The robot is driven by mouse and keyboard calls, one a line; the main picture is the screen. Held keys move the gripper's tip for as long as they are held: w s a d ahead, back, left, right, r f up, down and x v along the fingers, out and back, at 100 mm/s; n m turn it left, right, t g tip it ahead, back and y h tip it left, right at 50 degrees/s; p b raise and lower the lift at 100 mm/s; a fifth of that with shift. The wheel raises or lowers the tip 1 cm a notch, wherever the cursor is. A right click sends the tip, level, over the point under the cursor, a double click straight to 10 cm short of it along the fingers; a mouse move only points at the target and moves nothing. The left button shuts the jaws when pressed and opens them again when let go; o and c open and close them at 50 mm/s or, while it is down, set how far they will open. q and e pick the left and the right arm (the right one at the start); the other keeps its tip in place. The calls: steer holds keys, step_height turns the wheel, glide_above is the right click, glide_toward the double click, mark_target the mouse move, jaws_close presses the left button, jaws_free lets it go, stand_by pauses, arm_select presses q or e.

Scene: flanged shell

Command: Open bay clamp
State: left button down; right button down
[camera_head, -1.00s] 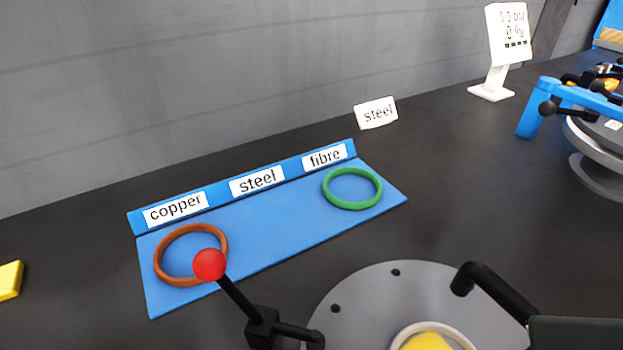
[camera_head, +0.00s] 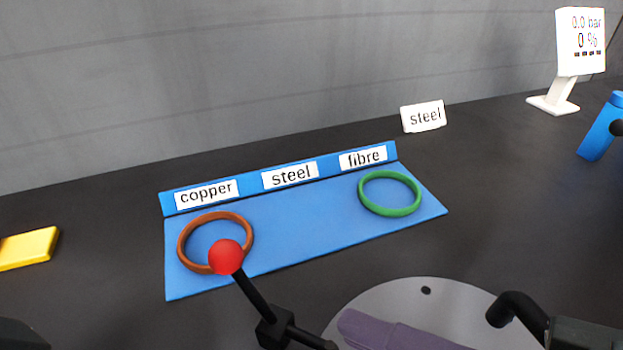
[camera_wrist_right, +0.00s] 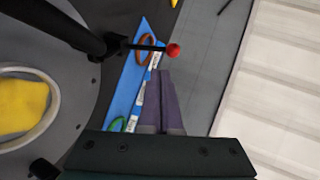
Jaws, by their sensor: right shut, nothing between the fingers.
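The bay clamp is a black lever (camera_head: 258,295) with a red ball knob (camera_head: 226,257), beside a round grey flange (camera_head: 400,293). Its knob overlaps the copper ring in the head view. The lever also shows in the right wrist view (camera_wrist_right: 140,46), with its knob (camera_wrist_right: 173,50) just beyond the fingertips in the picture. My right gripper (camera_head: 350,325) has purple-grey fingers, is shut and empty, and is to the right of the lever. Its fingers also show in the right wrist view (camera_wrist_right: 158,76), apart from the knob. My left gripper's fingers are not visible.
A blue tray (camera_head: 300,225) labelled copper, steel and fibre holds a copper-coloured ring (camera_head: 182,240) and a green ring (camera_head: 362,195); its steel place is empty. A yellow block (camera_head: 28,248), a steel sign (camera_head: 423,116) and a white display (camera_head: 580,42) stand around. Another black handle (camera_head: 520,311) rises at right.

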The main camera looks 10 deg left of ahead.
mark_target(244, 278)
steer(key=x, duration=1.1)
steer(key=shift+f+b, duration=0.1)
steer(key=shift+b, duration=0.2)
